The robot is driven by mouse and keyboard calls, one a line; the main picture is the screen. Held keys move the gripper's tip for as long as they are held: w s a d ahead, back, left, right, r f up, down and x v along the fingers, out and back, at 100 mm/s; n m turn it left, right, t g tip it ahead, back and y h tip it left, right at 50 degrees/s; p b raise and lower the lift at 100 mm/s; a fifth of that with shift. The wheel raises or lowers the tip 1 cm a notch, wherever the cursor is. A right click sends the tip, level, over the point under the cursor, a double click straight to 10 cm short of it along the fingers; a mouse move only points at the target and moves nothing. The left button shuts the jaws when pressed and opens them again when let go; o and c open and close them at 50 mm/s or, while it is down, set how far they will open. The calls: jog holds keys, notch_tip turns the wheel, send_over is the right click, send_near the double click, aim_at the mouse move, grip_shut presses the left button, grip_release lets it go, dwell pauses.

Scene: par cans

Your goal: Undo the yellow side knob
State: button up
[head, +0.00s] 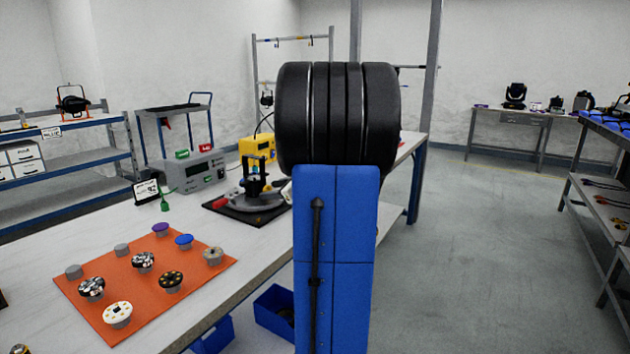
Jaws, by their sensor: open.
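I cannot make out a yellow side knob in the head view. A dark fixture with a round grey base (257,207) stands on a black mat (228,217) on the bench, with small parts on top too small to tell apart. My blue arm link and black ribbed joint fill the middle of the view and hide what lies behind them. My gripper does not show.
An orange mat (72,291) on the bench (40,262) carries several knob-like pieces, including a purple one (160,229) and a blue one (184,241). A grey box (192,172) and a yellow case (285,156) stand behind. Open floor (470,250) lies right.

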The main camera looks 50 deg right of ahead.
jog(key=m+y, duration=0.2)
jog(key=shift+d+m, duration=0.2)
jog(key=shift+m, duration=0.2)
jog(key=v, duration=1.7)
jog(key=shift+r, duration=0.4)
jog(key=shift+s, duration=0.15)
